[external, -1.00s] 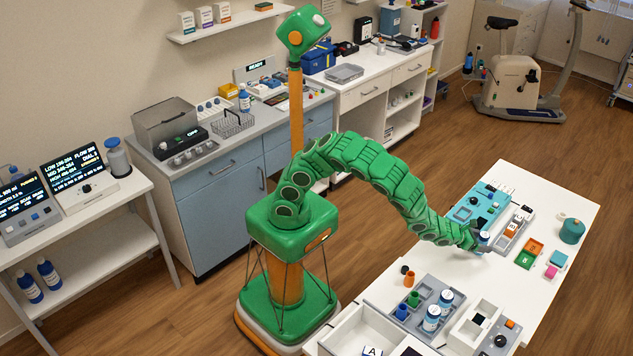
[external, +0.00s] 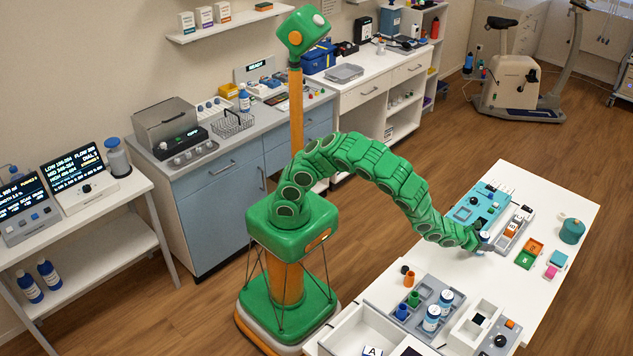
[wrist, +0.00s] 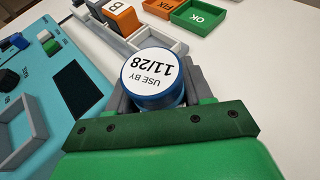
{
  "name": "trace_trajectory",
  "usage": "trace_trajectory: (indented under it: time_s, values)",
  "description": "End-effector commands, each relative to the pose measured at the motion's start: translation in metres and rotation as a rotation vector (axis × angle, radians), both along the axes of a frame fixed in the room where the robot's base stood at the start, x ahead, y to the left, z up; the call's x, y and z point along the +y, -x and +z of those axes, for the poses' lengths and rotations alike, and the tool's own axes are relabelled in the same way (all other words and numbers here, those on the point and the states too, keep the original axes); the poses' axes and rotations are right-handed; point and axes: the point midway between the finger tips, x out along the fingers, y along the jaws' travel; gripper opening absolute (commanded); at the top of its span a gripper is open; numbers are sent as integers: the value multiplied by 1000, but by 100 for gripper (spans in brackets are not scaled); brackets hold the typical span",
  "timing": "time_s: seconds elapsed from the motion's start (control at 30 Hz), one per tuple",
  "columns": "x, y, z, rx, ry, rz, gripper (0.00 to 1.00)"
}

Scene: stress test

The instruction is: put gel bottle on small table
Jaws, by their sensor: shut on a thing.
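My gripper (external: 480,243) is low over the white table at the right, beside a turquoise case. In the wrist view, my gripper (wrist: 152,92) is shut on a round bottle (wrist: 152,76) with a blue rim and a white top reading "USE BY 11/28". The bottle's lower part is hidden, and I cannot tell whether it touches the table. In the external view the arm's end mostly covers it. I cannot tell which table counts as the small one.
The turquoise case (external: 480,212) and a grey block tray (external: 515,232) stand close to my gripper. Orange and green trays (external: 525,260) and a teal pot (external: 572,231) lie to the right. Similar bottles (external: 432,318) stand in a grey rack in front.

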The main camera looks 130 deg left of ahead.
Motion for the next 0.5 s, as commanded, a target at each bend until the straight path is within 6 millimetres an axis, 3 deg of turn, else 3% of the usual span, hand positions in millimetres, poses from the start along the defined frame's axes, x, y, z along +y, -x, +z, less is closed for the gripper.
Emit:
trace_trajectory:
  time_s: [0.27,0.5]
  values:
    - [0,0,4,-1,-1,0,11]
    - [1,-1,27,-4,-4,-1,11]
